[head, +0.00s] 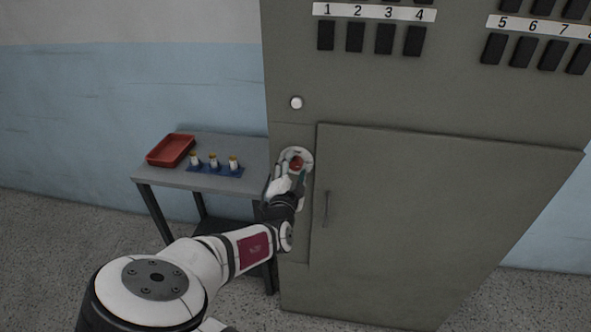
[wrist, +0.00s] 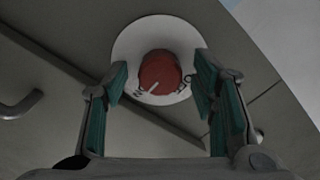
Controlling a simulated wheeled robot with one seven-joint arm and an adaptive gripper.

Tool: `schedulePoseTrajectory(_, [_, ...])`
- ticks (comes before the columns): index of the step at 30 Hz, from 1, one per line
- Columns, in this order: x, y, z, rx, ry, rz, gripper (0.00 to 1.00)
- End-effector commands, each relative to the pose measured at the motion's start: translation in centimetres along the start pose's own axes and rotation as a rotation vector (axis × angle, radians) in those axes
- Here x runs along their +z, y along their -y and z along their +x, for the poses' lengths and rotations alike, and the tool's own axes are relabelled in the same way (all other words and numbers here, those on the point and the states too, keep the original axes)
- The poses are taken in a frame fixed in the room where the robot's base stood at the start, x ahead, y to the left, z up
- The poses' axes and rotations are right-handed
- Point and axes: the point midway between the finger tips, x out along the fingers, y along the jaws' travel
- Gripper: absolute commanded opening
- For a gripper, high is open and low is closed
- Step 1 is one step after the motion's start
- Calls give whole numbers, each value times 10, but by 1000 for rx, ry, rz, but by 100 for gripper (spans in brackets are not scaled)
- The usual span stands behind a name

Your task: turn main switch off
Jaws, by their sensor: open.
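The main switch (head: 297,164) is a red rotary knob on a pale round plate, on the left side of the grey cabinet's front. It also shows in the wrist view (wrist: 160,72), where the knob has a light pointer line aimed toward the lower left of the plate. Markings on the plate are partly hidden or too small to read. My gripper (head: 290,180) is at the switch. In the wrist view my gripper (wrist: 160,78) is open, with one green-padded finger on each side of the knob and gaps between them and it.
The grey cabinet (head: 440,230) has a closed door with a vertical handle (head: 326,208) right of the switch. A white round button (head: 296,103) and rows of black breakers are above. A side table (head: 215,180) at left holds a red tray (head: 171,150) and a blue rack with small vials.

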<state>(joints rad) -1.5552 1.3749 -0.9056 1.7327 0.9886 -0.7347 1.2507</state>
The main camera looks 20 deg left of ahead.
Motion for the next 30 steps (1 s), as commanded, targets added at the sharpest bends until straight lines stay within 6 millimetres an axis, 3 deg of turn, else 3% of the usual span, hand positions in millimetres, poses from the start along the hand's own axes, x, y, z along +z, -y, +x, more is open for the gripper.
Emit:
schedulePoseTrajectory(5, [0, 0, 0, 0, 0, 0, 52])
schedulePoseTrajectory(12, [0, 0, 0, 0, 0, 0, 4])
schedulePoseTrajectory(23, [-1, 0, 0, 1, -1, -40, 4])
schedulePoseTrajectory(30, [-2, 0, 0, 3, -2, -181, 4])
